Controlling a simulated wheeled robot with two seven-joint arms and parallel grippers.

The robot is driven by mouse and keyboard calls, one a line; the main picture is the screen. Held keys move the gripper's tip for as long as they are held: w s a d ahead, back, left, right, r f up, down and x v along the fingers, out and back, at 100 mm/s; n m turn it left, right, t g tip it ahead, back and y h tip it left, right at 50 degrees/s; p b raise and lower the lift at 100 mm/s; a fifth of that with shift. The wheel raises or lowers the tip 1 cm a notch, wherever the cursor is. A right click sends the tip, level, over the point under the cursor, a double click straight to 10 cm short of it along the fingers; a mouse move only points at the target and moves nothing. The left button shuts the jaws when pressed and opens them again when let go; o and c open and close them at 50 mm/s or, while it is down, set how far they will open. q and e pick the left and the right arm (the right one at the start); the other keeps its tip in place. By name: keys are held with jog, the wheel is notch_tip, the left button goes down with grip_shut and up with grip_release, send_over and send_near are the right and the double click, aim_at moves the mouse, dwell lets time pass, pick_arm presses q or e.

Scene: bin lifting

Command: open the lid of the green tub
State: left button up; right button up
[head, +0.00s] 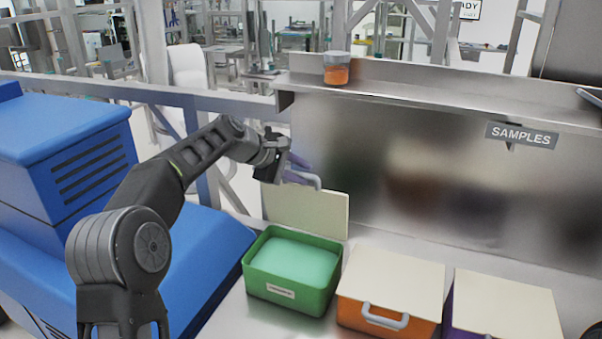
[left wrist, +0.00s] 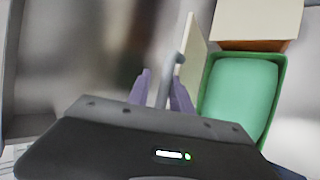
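The green tub (head: 292,292) stands on the metal bench, and its lid is up. The cream lid (head: 310,212) stands nearly upright at the tub's back edge, its grey handle (head: 313,180) near the top. The pale green inside of the tub shows. My left gripper (head: 300,170) is at the handle. In the left wrist view, the purple fingers (left wrist: 161,92) are apart with the handle (left wrist: 168,78) between them; firm contact on both sides does not show. The tub (left wrist: 210,75) and the lid's edge (left wrist: 193,62) are to the right there. My right gripper is out of view.
An orange tub (head: 350,312) with a closed cream lid stands right of the green one, and a purple tub (head: 462,330) beyond it. A metal shelf (head: 430,100) with a "SAMPLES" sign and an orange-filled jar (head: 337,75) runs behind. A blue machine (head: 75,160) is at left.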

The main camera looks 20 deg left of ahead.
pick_arm(q)
jog(key=b+v, duration=0.1)
jog(key=v, duration=0.6)
jog(key=shift+a+r+b, duration=0.15)
jog(key=shift+a+b, duration=0.05)
jog(key=shift+b, duration=0.15)
jog(key=shift+s, duration=0.15)
